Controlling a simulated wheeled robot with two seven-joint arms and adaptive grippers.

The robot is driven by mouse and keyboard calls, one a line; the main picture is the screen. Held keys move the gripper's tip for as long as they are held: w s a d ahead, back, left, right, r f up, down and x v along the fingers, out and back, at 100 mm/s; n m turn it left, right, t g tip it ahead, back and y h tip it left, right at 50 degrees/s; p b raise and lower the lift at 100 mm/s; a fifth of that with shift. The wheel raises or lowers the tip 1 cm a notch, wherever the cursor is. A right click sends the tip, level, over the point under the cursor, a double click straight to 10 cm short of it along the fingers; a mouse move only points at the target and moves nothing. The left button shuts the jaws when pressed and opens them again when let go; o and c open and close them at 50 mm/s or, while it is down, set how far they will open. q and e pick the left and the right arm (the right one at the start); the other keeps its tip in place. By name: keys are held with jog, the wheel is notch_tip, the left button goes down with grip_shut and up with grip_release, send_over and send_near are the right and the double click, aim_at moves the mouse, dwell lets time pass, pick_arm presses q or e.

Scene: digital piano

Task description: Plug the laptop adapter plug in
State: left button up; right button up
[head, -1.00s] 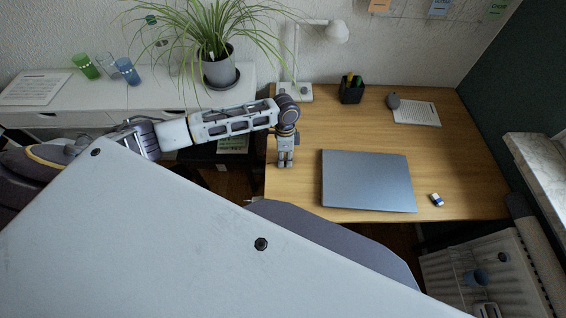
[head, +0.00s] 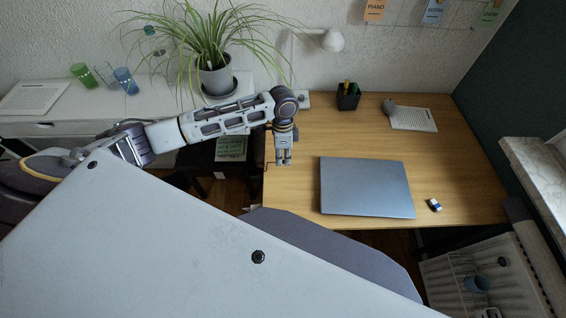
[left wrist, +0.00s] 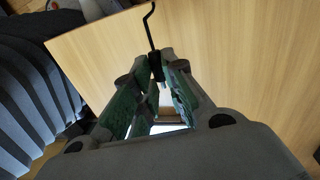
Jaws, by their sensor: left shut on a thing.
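The closed grey laptop (head: 367,187) lies on the wooden desk (head: 300,205). My left gripper (head: 284,161) is above the desk's left part, left of the laptop and apart from it. In the left wrist view my left gripper (left wrist: 158,78) is shut on the small black adapter plug (left wrist: 155,62). A thin, bent black cable (left wrist: 150,25) runs from the plug away from the fingers. The fingers partly hide the plug, and its tip is hard to make out. The socket cannot be made out. My right gripper is not in view.
A black pen holder (head: 348,97), a lamp (head: 333,41), a grey mouse (head: 389,107), a paper sheet (head: 414,119) and a small blue-white object (head: 434,205) are on or above the desk. A plant pot (head: 216,79) stands on the white side table. The desk between gripper and laptop is clear.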

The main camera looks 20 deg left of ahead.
pick_arm(q)
jog(key=shift+r, duration=2.1)
jog(key=shift+w+d+r, duration=0.1)
